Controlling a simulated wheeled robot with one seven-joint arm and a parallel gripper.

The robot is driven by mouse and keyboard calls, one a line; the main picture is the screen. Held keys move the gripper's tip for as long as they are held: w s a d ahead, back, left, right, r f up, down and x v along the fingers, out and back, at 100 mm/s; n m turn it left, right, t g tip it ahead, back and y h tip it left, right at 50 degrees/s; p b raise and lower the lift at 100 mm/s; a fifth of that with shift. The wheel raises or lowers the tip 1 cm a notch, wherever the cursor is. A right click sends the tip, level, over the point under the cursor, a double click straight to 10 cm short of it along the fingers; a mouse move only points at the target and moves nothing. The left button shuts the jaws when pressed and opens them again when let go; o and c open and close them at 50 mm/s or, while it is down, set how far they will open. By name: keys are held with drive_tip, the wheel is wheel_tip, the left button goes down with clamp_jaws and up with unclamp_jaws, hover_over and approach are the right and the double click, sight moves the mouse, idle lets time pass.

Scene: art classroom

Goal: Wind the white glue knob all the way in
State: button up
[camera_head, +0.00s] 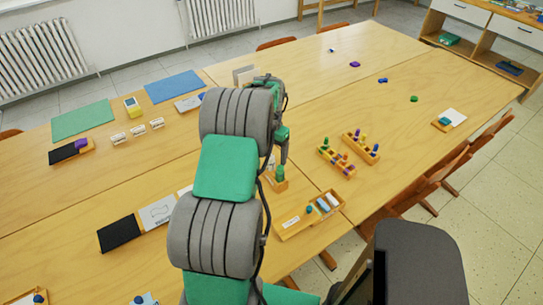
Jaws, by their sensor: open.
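I cannot make out for certain which item is the white glue knob. A small wooden tray (295,228) near the front middle holds a white piece (332,199) and blue and green pieces, too small to identify. Behind it, a green upright piece (280,173) stands on a small wooden block, partly beside my arm. My gripper (271,160) points down at the end of my arm, close to this block and mostly hidden by the arm. It is open; whether it touches anything cannot be told.
Two wooden racks with coloured pegs (361,147) stand right of my arm. A green mat (83,120), a blue mat (174,86) and several small white items (137,130) lie left. The far right table is mostly clear.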

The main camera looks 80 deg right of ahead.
idle(0.5)
drive_tip(key=m, duration=1.1)
drive_tip(key=shift+m+b, duration=0.3)
drive_tip(key=shift+w+a, duration=0.95)
drive_tip(key=shift+a, duration=0.1)
drive_tip(key=shift+c, duration=0.3)
clamp_jaws()
idle(0.4)
idle(0.8)
